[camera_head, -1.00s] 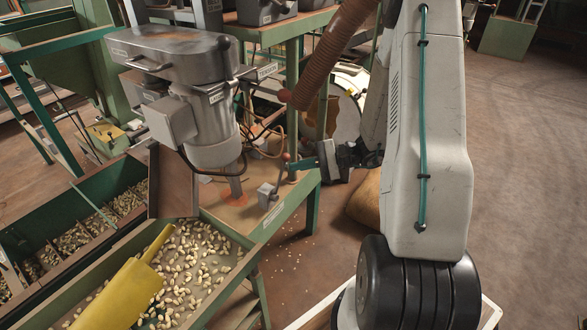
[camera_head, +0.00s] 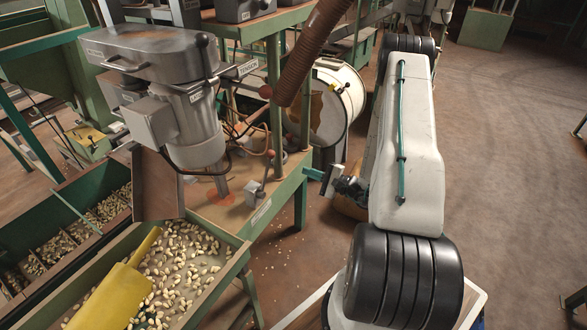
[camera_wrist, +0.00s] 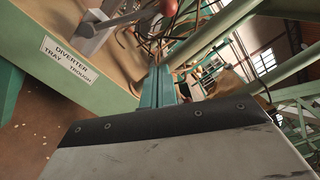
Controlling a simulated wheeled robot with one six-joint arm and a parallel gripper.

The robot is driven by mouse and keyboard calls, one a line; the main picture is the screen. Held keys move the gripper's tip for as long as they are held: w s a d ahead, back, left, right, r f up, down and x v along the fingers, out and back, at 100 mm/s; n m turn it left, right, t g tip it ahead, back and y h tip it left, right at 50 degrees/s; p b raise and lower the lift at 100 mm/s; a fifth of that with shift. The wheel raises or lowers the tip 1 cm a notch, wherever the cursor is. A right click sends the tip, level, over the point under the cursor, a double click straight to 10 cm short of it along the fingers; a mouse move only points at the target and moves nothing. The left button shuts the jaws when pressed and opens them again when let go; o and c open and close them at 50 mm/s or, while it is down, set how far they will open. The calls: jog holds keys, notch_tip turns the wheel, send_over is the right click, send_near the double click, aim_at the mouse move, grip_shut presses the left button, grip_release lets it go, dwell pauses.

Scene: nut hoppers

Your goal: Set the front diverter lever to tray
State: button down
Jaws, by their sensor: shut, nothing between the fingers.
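The front diverter lever (camera_head: 263,178) is a thin grey rod with a reddish knob. It rises from a small grey block (camera_head: 253,194) at the green table's near corner and leans right in the head view. In the wrist view the block (camera_wrist: 92,36) and rod (camera_wrist: 120,20) sit at top left, above a label (camera_wrist: 69,61) reading DIVERTER, TRAY, TROUGH. I cannot tell which word the lever matches. My gripper (camera_head: 308,172) is right of the lever, apart from it. Its teal fingers (camera_wrist: 160,72) are shut and empty in the wrist view.
A steel motor housing (camera_head: 190,130) hangs left of the lever. A brown hose (camera_head: 305,55) slants down behind it. A white-rimmed drum (camera_head: 345,90) stands behind my gripper. Open floor lies right.

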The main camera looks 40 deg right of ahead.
aim_at(266, 173)
jog(key=w+a+r, duration=0.2)
jog(key=w+a, duration=0.5)
jog(key=w, duration=0.1)
jog(key=shift+r, duration=0.15)
dwell(0.4)
